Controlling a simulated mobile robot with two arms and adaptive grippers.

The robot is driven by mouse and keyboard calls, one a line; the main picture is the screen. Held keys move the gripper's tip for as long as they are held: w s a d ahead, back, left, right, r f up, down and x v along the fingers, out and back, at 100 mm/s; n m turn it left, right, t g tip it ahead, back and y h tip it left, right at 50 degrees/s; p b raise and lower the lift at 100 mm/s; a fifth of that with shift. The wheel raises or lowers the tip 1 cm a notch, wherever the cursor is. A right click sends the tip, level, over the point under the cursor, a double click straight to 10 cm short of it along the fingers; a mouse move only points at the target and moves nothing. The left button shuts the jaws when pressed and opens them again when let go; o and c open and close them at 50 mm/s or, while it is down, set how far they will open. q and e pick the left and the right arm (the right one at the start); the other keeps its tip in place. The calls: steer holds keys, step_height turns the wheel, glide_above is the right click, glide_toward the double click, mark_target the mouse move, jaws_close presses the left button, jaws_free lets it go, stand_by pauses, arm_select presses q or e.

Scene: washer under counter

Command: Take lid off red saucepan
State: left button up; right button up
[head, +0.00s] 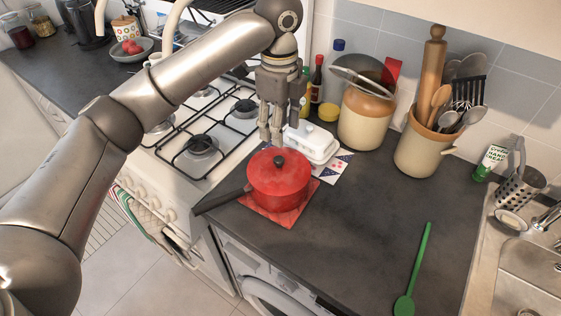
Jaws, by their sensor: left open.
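The red saucepan (279,194) stands on a red mat (292,217) on the dark counter, right of the stove. Its dark handle (221,201) points left. My left gripper (271,137) points down just behind and above the lid, near the knob. Its fingers are open and hold nothing. They appear apart from the lid, though the exact gap is hard to tell. My right gripper is not in view.
A white butter dish (312,143) stands close behind the pan, right of my gripper. A jar (366,115) and a utensil crock (424,146) stand farther right. A green spoon (414,275) lies at front right. The counter between pan and spoon is clear.

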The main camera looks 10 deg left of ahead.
arm_select(q)
steer(key=p, duration=0.1)
glide_above(279, 158)
steer(key=f, duration=0.4)
steer(key=shift+s+d+f, duration=0.1)
steer(key=shift+s+f, duration=0.3)
steer(key=shift+w+f+p, duration=0.15)
steer(key=shift+f+p, duration=0.35)
steer(key=shift+f, duration=0.1)
step_height(279, 158, down, 4)
steer(key=shift+w+r+p, duration=0.15)
steer(key=shift+r+p, duration=0.1)
steer(key=shift+p, duration=0.55)
steer(key=shift+f, duration=0.45)
jaws_close()
steer(key=shift+r, duration=0.15)
